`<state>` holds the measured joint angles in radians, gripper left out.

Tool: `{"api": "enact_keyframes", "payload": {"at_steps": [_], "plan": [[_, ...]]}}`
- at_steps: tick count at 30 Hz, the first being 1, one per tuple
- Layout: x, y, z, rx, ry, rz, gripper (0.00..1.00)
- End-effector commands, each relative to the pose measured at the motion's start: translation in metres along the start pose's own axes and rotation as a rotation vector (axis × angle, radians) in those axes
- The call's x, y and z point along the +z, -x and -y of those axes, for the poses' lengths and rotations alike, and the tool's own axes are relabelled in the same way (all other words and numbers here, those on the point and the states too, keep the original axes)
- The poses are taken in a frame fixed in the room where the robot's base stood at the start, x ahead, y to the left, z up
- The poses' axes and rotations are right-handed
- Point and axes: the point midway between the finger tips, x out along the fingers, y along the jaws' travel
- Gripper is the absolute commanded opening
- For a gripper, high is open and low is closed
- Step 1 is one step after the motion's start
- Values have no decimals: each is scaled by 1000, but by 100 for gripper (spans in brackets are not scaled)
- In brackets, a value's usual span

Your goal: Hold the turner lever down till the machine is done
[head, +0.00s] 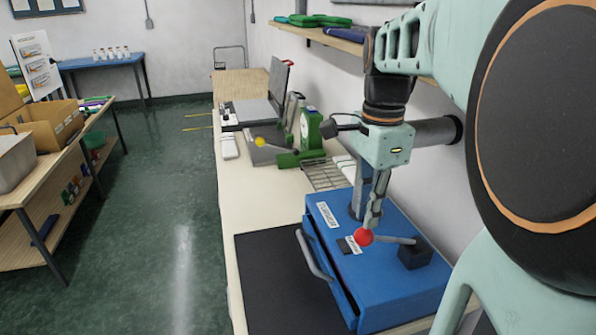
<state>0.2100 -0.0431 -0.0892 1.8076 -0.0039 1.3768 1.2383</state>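The turner is a blue machine (390,300) on the bench at the lower right, with white labels on its top. Its lever (392,240) is a thin grey rod that runs from a black block (415,254) to a red ball knob (364,237) at its left end. The rod lies close to level, low over the blue top. My gripper (373,219) points down with its fingers together in one narrow column. The fingertips are right above the red knob, at or very near its top; contact is not clear. I see nothing between the fingers.
A black mat (280,285) lies left of the turner, whose front has a grey handle (314,255). A wire rack (323,175) and a green machine (310,130) stand farther along the bench. A shelf (325,38) hangs on the wall.

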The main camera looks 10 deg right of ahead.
Motion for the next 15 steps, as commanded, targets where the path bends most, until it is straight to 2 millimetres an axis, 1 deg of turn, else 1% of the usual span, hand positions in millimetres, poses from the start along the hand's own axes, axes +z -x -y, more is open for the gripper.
{"api": "enact_keyframes", "payload": {"at_steps": [10, 15], "plan": [[0, -1, 0, 0, 0, 0, 16], [0, -6, 0, 1, 0, 0, 16]]}}
